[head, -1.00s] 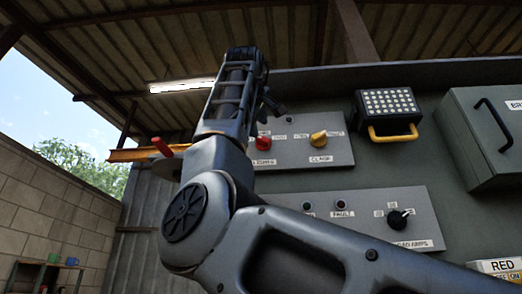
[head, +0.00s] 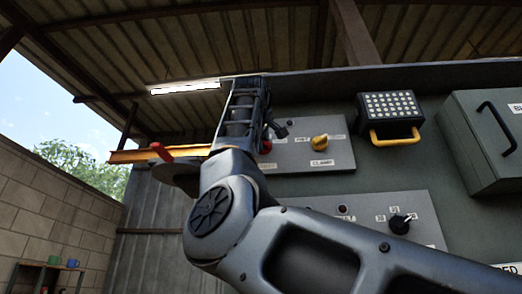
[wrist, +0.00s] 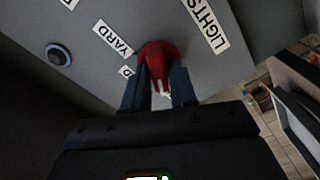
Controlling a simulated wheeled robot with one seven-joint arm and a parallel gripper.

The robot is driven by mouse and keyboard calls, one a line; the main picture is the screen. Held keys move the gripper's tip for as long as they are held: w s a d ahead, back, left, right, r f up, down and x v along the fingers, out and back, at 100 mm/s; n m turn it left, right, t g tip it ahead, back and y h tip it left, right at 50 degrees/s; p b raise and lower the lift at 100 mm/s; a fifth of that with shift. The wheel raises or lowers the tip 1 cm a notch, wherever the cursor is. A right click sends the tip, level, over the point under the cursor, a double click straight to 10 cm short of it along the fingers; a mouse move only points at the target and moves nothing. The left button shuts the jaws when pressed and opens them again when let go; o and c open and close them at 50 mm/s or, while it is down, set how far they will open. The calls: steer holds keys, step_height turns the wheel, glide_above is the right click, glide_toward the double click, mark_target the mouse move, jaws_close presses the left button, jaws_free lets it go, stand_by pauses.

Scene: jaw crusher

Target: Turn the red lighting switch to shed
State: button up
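The red lighting switch (wrist: 158,57) is a round red knob with a raised grip and a white pointer mark, on a grey panel labelled LIGHTS. My gripper (wrist: 160,86) has one dark finger on each side of the knob's grip, with little gap between, and looks shut on it. The white mark faces the near side, toward my gripper's body. The YARD label (wrist: 113,38) lies to the left of the knob; a smaller label beside it is partly cut off by the knob and finger. In the head view only a sliver of the red knob (head: 265,147) shows beside my gripper.
A yellow clamp switch (head: 320,142) sits to the right on the same panel. A black selector knob (head: 400,223) is on the lower panel. A lamp with a yellow handle (head: 391,115) and a grey box with a black handle (head: 495,128) stand out further right.

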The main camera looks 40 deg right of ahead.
jaws_close()
steer(key=shift+r+m+p, duration=0.1)
steer(key=shift+m+p, duration=0.2)
steer(key=shift+p, duration=0.15)
steer(key=shift+s+d+r+m+p, duration=0.1)
steer(key=shift+m+p, duration=2.45)
steer(key=shift+m, duration=0.25)
steer(key=shift+s+d+m+p, duration=0.1)
steer(key=shift+m+p, duration=2.4)
steer(key=shift+m, duration=0.3)
